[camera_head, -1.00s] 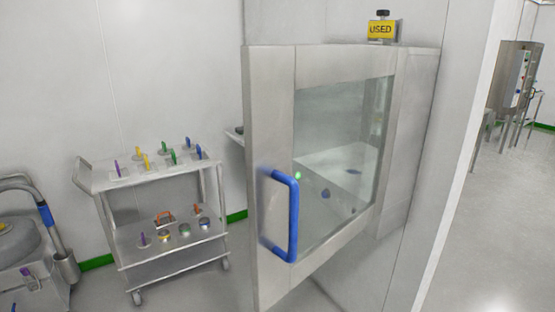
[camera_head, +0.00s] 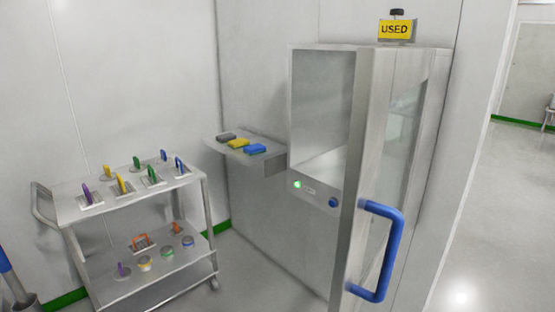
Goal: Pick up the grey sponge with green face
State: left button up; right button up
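A dark grey sponge (camera_head: 226,137) lies at the left end of a small wall shelf (camera_head: 222,149). A yellow sponge (camera_head: 239,144) and a blue sponge (camera_head: 255,149) lie in a row to its right. The grey sponge is small in view, and I cannot clearly make out its green face. Neither of my grippers is in view.
To the right of the shelf is a steel hatch cabinet (camera_head: 322,186), its glass door with a blue handle (camera_head: 390,250) swung open toward me. A yellow USED sign (camera_head: 396,29) stands on top. A steel cart (camera_head: 70,212) with several handled tools stands left.

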aim_at(223, 139)
jog(key=i+j+z, duration=0.15)
jog(key=j, duration=0.2)
jog(key=i+j+z, duration=0.1)
jog(key=j, duration=0.25)
jog(key=i+j+z, duration=0.15)
jog(key=j, duration=0.2)
jog(key=i+j+z, duration=0.3)
jog(key=j, duration=0.35)
jog(key=i+j+z, duration=0.1)
jog(key=j, duration=0.25)
jog(key=i+j+z, duration=0.3)
jog(key=j, duration=0.45)
jog(key=i+j+z, duration=0.15)
jog(key=j, duration=0.25)
